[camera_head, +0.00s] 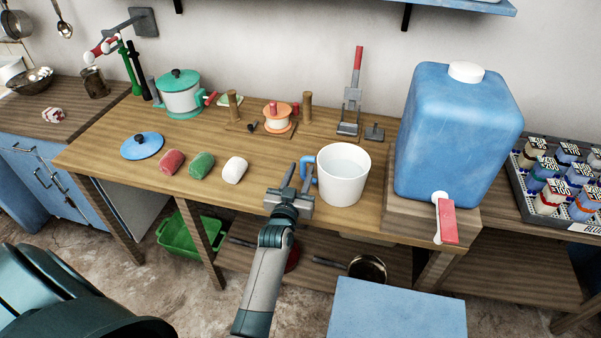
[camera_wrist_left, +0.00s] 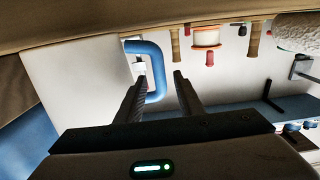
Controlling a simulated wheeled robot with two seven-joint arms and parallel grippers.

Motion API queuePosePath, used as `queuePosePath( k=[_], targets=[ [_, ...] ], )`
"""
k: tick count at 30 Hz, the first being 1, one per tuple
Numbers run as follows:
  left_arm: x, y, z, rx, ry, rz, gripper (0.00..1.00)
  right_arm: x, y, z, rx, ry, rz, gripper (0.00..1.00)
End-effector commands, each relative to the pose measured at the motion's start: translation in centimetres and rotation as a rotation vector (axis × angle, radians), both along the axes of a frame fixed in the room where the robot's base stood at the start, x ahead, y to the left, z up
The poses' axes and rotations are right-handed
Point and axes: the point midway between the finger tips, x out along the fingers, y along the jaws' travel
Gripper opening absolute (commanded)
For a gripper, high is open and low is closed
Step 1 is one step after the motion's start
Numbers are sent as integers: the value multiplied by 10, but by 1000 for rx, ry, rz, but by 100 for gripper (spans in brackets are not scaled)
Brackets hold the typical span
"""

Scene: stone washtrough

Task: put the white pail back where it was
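The white pail (camera_head: 343,178) stands upright on the wooden table (camera_head: 225,130), near its front edge, with its blue handle (camera_head: 308,172) facing left. My left gripper (camera_head: 298,174) is open at the handle, just left of the pail. In the left wrist view the pail's blue handle (camera_wrist_left: 157,68) shows between the two spread fingertips of my left gripper (camera_wrist_left: 160,76). A gap shows between the handle and the right-hand finger. The handle's near part is partly hidden by the left-hand finger. My right gripper is not in view.
A large blue water container (camera_head: 455,120) with a red tap stands on a block right of the pail. A white roll (camera_head: 235,170), a green roll (camera_head: 202,165) and a red roll (camera_head: 172,162) lie left of my gripper. A lever tool (camera_head: 352,105) stands behind the pail.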

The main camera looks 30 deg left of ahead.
Motion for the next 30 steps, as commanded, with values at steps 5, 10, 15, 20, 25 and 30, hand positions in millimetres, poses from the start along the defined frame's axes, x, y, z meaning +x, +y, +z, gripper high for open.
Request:
queuePosePath(
  k=[5, 10, 15, 20, 25, 30],
  targets=[
    [0, 0, 2, 0, 0, 0, 34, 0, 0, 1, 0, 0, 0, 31],
    [-9, -2, 3, 0, 1, 0, 34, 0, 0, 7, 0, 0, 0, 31],
    [-29, -8, 4, -1, 3, -1, 34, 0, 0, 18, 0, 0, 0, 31],
    [-55, -14, 5, 0, 4, 0, 34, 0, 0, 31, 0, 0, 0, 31],
    [-84, -22, 4, -1, 3, -1, 34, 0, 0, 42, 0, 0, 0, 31],
    [-105, -27, 4, 0, 1, 0, 34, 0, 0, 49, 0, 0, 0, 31]
  ],
)
